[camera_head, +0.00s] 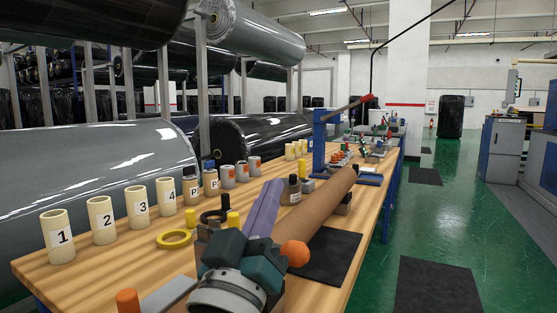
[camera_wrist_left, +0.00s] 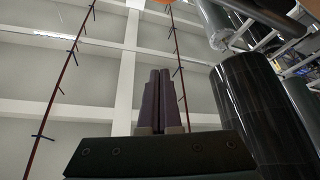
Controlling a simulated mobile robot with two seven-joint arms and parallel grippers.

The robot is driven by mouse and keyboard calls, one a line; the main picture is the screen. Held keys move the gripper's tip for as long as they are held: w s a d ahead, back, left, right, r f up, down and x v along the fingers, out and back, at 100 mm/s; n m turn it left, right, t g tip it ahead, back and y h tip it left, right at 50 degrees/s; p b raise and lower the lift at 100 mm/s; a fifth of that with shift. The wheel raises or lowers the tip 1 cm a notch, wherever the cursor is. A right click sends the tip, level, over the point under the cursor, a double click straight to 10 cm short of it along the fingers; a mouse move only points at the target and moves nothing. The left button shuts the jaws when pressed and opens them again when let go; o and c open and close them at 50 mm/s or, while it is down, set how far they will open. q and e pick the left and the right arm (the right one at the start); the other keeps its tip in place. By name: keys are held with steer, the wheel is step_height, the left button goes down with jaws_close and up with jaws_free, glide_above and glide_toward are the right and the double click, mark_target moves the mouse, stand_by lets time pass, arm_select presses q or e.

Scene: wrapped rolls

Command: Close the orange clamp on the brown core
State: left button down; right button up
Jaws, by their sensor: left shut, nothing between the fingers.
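The brown core (camera_head: 318,207) is a long tube lying slantwise along the right part of the wooden table. A round orange knob (camera_head: 295,253), perhaps part of the orange clamp, shows by the core's near end; the rest of the clamp is hidden or cannot be made out. My left gripper (camera_head: 271,183) has long purple fingers, shut with nothing between them, just left of the core. The shut fingers also show in the left wrist view (camera_wrist_left: 160,73), against the ceiling. Whether they touch anything is unclear. My right gripper is not in view.
Numbered cream cores (camera_head: 102,220) stand along the table's left side. A black mat (camera_head: 330,257) lies right of the core. A blue frame (camera_head: 319,145) stands farther back.

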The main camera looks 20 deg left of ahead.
arm_select(q)
step_height(320, 180, down, 6)
steer(key=d+m+h+b, duration=0.2)
steer(key=m+b, duration=0.2)
steer(key=shift+d+r+t+h+b, duration=0.2)
steer(key=shift+t+h+b, duration=0.1)
steer(key=shift+h, duration=0.1)
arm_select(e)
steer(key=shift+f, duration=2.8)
arm_select(q)
steer(key=shift+s, duration=0.1)
steer(key=shift+r, duration=0.1)
